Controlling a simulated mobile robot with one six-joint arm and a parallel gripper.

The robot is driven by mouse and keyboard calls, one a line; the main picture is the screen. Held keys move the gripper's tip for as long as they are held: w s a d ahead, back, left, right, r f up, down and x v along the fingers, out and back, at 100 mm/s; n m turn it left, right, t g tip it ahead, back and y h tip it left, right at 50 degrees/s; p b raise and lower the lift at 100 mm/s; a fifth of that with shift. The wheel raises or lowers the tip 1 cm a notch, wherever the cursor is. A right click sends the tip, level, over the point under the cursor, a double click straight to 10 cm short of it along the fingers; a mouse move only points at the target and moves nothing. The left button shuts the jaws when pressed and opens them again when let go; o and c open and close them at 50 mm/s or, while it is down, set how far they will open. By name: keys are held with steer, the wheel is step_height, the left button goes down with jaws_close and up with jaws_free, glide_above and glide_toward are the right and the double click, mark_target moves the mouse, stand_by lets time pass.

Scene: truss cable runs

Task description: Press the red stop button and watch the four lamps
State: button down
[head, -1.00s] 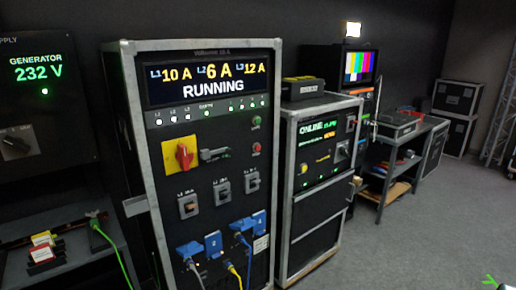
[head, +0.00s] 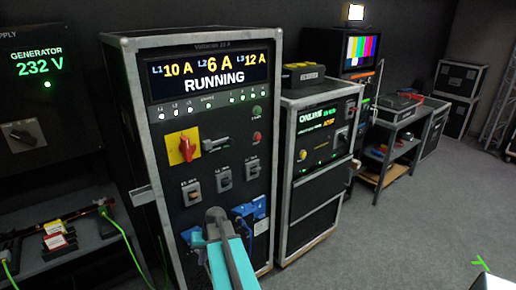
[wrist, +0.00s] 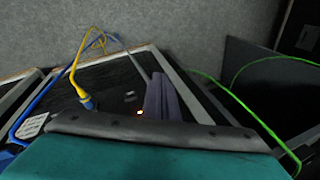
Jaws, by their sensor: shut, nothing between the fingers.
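The red stop button (head: 257,137) is on the right side of the cabinet front, below a green button (head: 257,110). The row of small lamps (head: 242,99) at the right, under the display, looks lit. The display (head: 207,77) reads RUNNING, with 10 A, 6 A and 12 A. My gripper (head: 214,214) is in front of the lower cabinet, below the breakers and clearly apart from the red button. In the wrist view its shut grey-purple fingers (wrist: 165,102) hold nothing. The red button cannot be made out in that view.
A red rotary switch (head: 183,147) on a yellow plate and several breakers (head: 224,180) share the panel. Blue sockets (head: 245,218) with plugged cables are behind my arm. A second rack (head: 318,150) stands close on the right. The floor at the right is open.

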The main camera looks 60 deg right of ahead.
mark_target(258, 137)
steer(key=s+d+r+m+t+h+p, duration=0.2)
steer(key=d+r+m+t+p, duration=0.1)
steer(key=d+r, duration=1.7)
steer(key=s+d+r+m+t+h+p, duration=0.1)
steer(key=s+d+r, duration=0.4)
steer(key=d+r, duration=0.2)
steer(key=s+d+r+t+h+p, duration=0.1)
steer(key=s+d+r+h+p, duration=0.1)
steer(key=s+d+r, duration=0.3)
steer(key=d+r, duration=0.3)
steer(key=r, duration=0.4)
steer(key=shift+s+d+r+m, duration=0.15)
steer(key=shift+s+r+m, duration=0.15)
steer(key=shift+s+m, duration=0.1)
steer(key=w+d, duration=0.2)
steer(key=w, duration=0.6)
steer(key=shift+w+d, duration=0.2)
steer(key=shift+d, duration=0.2)
steer(key=shift+w+d, duration=0.2)
steer(key=shift+w, duration=0.45)
stand_by(0.6)
steer(key=shift+s, duration=0.1)
stand_by(0.3)
steer(key=shift+s+a, duration=0.25)
steer(key=shift+s, duration=0.4)
